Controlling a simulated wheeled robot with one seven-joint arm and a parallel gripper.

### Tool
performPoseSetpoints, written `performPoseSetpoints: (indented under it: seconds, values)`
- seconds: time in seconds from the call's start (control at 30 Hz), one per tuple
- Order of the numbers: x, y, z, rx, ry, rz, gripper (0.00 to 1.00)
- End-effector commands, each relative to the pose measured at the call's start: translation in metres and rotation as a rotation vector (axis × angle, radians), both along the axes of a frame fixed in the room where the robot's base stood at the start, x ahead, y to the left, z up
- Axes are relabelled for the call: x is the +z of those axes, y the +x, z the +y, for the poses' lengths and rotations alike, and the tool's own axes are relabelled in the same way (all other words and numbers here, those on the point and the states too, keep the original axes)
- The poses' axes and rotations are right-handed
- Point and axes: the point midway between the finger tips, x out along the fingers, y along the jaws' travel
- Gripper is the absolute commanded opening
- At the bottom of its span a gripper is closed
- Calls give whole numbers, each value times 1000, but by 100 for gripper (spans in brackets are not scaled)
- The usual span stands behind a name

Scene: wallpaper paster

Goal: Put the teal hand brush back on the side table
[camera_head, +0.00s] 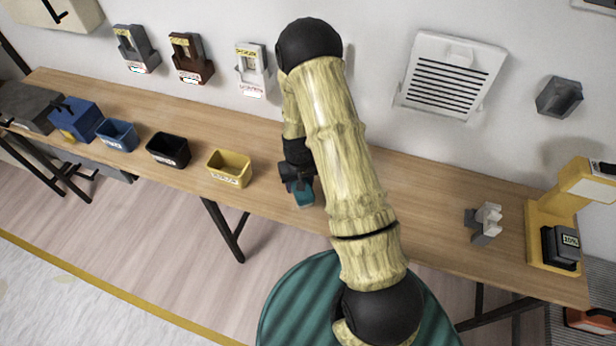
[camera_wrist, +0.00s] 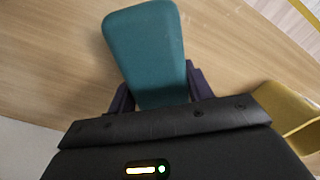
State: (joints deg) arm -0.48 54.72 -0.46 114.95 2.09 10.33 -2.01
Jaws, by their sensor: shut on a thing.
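The teal hand brush (camera_wrist: 146,45) is between the two dark fingers of my gripper (camera_wrist: 157,88) in the wrist view. My gripper is shut on it. In the head view the brush (camera_head: 303,194) shows as a small teal block under my gripper (camera_head: 297,180), over the front part of the wooden table (camera_head: 420,190). I cannot tell whether the brush touches the table top. My arm hides part of the table behind it. No separate side table can be made out for sure.
A yellow bin (camera_head: 229,168), a black bin (camera_head: 168,150) and a blue bin (camera_head: 117,134) stand left of my gripper. A grey-white object (camera_head: 485,223) and a yellow machine (camera_head: 560,215) stand at the right. A green striped round surface (camera_head: 300,300) is below my arm.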

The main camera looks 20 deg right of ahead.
Motion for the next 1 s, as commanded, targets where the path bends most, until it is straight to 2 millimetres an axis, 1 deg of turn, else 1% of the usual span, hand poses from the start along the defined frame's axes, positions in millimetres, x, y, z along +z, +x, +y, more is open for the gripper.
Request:
performPoseSetpoints:
  seconds: [0.57, 0.67, 0.73, 0.9, 1.0]
  values:
    - [2, 1, -1, -15, 0, -1, 27]
    - [11, 2, 0, -64, 2, -3, 27]
    - [22, 3, 0, -128, 3, -5, 27]
    - [57, 2, 0, -340, 3, -5, 27]
    - [74, 0, 0, -454, 2, -4, 27]
